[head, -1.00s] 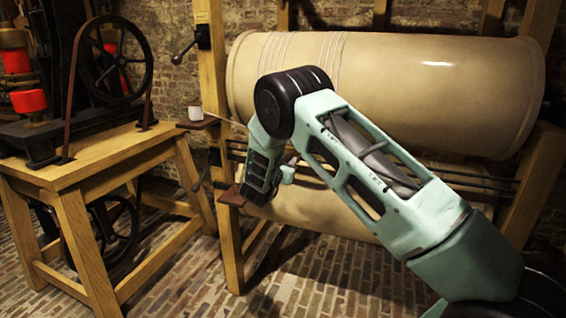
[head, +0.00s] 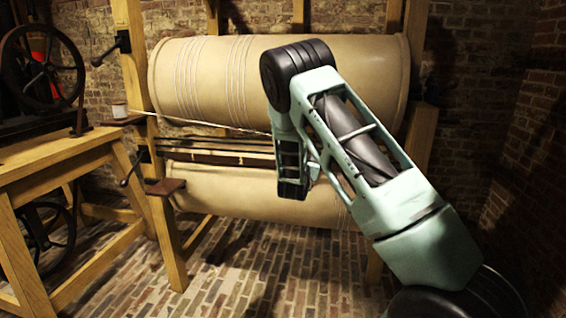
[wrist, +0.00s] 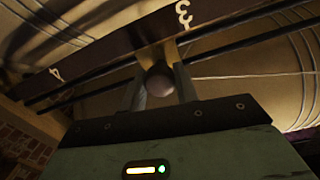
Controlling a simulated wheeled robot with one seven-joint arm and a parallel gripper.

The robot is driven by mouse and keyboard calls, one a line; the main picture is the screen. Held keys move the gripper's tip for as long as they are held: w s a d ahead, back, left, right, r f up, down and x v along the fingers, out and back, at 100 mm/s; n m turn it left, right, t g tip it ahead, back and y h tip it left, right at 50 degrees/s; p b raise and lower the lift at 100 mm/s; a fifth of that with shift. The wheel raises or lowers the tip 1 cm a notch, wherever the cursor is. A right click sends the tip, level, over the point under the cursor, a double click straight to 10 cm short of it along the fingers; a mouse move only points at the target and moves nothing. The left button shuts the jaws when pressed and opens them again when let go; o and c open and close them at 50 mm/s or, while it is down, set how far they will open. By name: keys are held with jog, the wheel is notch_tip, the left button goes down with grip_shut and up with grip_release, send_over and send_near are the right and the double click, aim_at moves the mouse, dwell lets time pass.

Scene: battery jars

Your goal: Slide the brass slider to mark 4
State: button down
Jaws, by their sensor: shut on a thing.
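The brass slider (wrist: 171,52) sits on the dark rails in the wrist view, its round knob (wrist: 159,78) between the fingers of my gripper (wrist: 158,92). My gripper is shut on the knob. The dark scale board (wrist: 115,42) carries a white mark 3 (wrist: 184,14) and mark 4 (wrist: 57,73). The slider is just below mark 3, slightly to its left, and apart from mark 4. In the head view my arm hides the slider and fingertips; the rails (head: 215,150) run between two large rollers.
The upper tan roller (head: 200,85) has cord wound in bands. A cord runs from a white spool (head: 119,110) towards my arm. A crank handle (head: 130,170) and a small brown shelf (head: 166,187) stick out at the left post. A wooden bench (head: 60,150) stands at left.

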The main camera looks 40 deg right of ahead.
jog(key=s+d+b, duration=0.3)
jog(key=s+d, duration=0.7)
jog(key=s, duration=0.2)
jog(key=shift+s, duration=0.35)
jog(key=c, duration=1.1)
grip_release()
jog(key=shift+s, duration=0.1)
jog(key=shift+o, duration=0.2)
jog(key=shift+a, duration=0.1)
